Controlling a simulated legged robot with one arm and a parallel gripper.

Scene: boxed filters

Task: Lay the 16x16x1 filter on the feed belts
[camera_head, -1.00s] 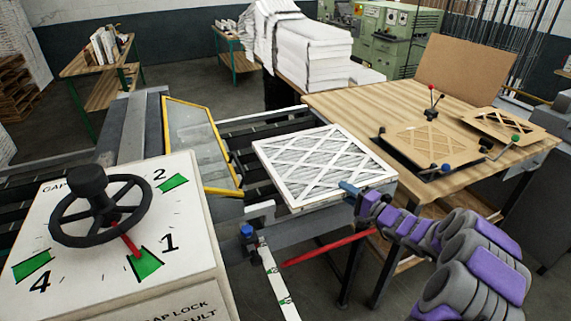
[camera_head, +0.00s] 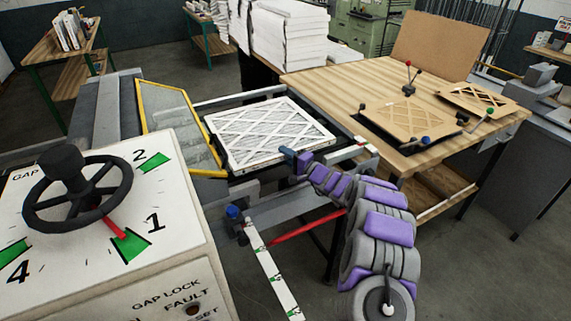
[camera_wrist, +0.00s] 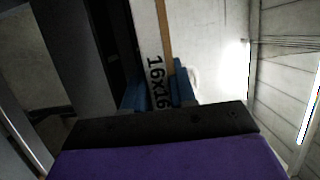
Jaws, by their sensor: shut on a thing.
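The white-framed filter (camera_head: 266,133) with its diamond lattice face up lies level over the dark feed belts (camera_head: 219,109), beside the yellow-edged guard. I cannot tell whether it rests fully on the belts.
The yellow-framed clear guard (camera_head: 180,125) stands at the filter's left. A control box with a handwheel (camera_head: 68,188) is at the near left. A red lever (camera_head: 305,227) lies below my arm. A wooden table (camera_head: 340,85) with cardboard lattice pieces stands to the right.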

